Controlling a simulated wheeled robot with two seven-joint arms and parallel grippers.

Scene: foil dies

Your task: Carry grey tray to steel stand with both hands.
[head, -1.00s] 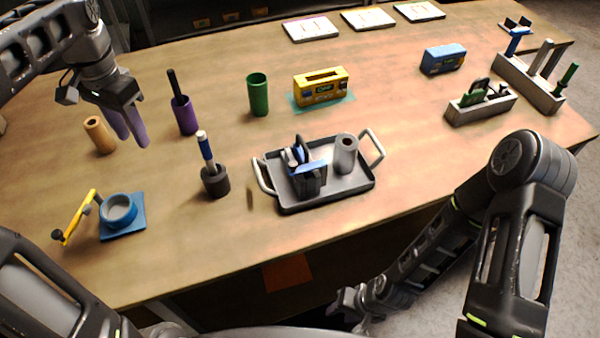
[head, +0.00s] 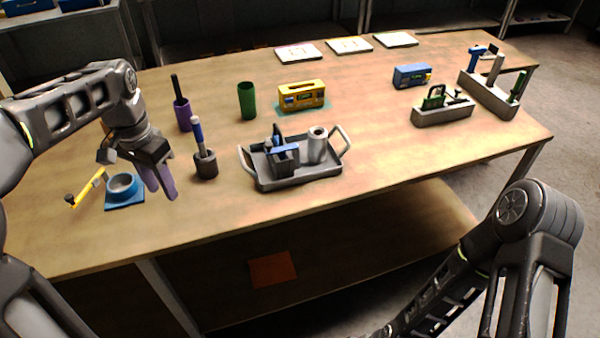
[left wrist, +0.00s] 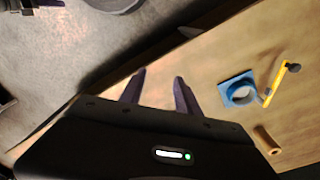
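The grey tray (head: 257,183) lies flat on the wooden table near its front edge, with a raised handle at its left and right ends. It holds a blue and dark device (head: 284,154) and a grey hollow cylinder (head: 317,148). My left gripper (head: 163,193) is open and empty, left of the tray and apart from it. In the left wrist view its two purple fingers (left wrist: 158,90) are spread with nothing between them. My right arm comes in at the lower right, and its gripper is out of frame. I cannot identify a steel stand in these frames.
A dark holder with a blue-handled tool (head: 206,165) stands between my left gripper and the tray. A blue dish with a yellow crank (head: 124,190) lies left. A green cup (head: 247,101), yellow box (head: 301,95) and grey racks (head: 442,113) stand farther back. Table right of the tray is clear.

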